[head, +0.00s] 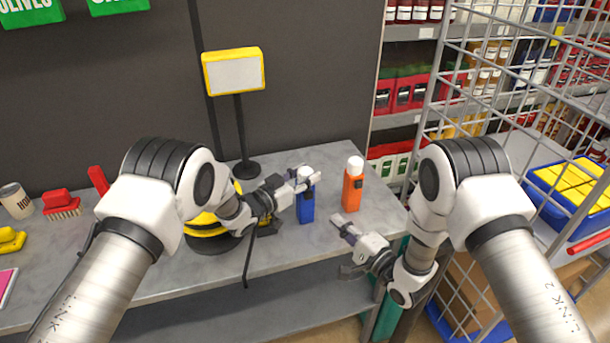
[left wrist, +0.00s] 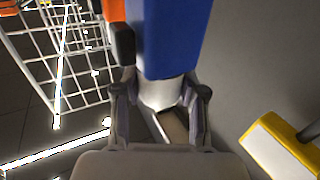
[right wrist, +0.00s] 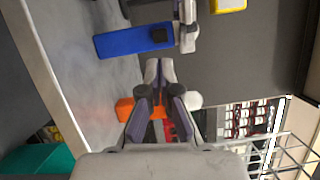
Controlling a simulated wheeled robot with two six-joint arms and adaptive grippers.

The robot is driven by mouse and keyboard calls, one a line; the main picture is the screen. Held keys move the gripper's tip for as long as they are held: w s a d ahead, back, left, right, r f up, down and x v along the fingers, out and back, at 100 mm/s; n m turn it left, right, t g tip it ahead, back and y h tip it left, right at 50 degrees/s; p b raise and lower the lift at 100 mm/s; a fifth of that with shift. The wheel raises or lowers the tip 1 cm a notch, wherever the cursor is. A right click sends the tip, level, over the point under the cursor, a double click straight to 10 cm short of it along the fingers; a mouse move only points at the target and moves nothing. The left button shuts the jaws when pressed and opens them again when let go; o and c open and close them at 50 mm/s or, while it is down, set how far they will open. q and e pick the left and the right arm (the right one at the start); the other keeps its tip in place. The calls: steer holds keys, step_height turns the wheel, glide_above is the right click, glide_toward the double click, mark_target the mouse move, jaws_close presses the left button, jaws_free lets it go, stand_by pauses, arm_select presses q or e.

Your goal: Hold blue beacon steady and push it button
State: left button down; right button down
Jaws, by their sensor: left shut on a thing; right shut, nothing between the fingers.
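The blue beacon (head: 306,207) has a blue body and a white top, and stands upright on the grey table. My left gripper (head: 306,181) is shut on its white top; the left wrist view shows the fingers around the white part below the blue body (left wrist: 175,40). In the right wrist view the blue beacon (right wrist: 130,40) lies sideways with a dark button (right wrist: 159,36) on its face. My right gripper (head: 338,221) is shut and empty, in front of and to the right of the blue beacon, apart from it. It also shows in the right wrist view (right wrist: 159,70).
An orange beacon (head: 353,189) with a white top stands right of the blue one. A yellow and black round machine (head: 207,232) sits left, partly behind my left arm. A yellow sign (head: 233,73) stands behind. A wire cage (head: 480,110) is at the right.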

mark_target(309, 195)
steer(key=s+a+f+n+g+y, duration=0.1)
steer(key=s+a+n+g, duration=0.15)
steer(key=n, duration=0.55)
steer(key=s+a+f+n+g+y, duration=0.1)
steer(key=n+g+y, duration=0.1)
steer(key=n+g, duration=0.35)
steer(key=w+a+r+n, duration=0.1)
steer(key=w, duration=0.3)
steer(key=w+r+n+t, duration=0.1)
steer(key=w+n, duration=0.1)
steer(key=w, duration=0.3)
steer(key=shift+a+r, duration=0.25)
steer(key=shift+a, duration=0.1)
steer(key=shift+n, duration=0.25)
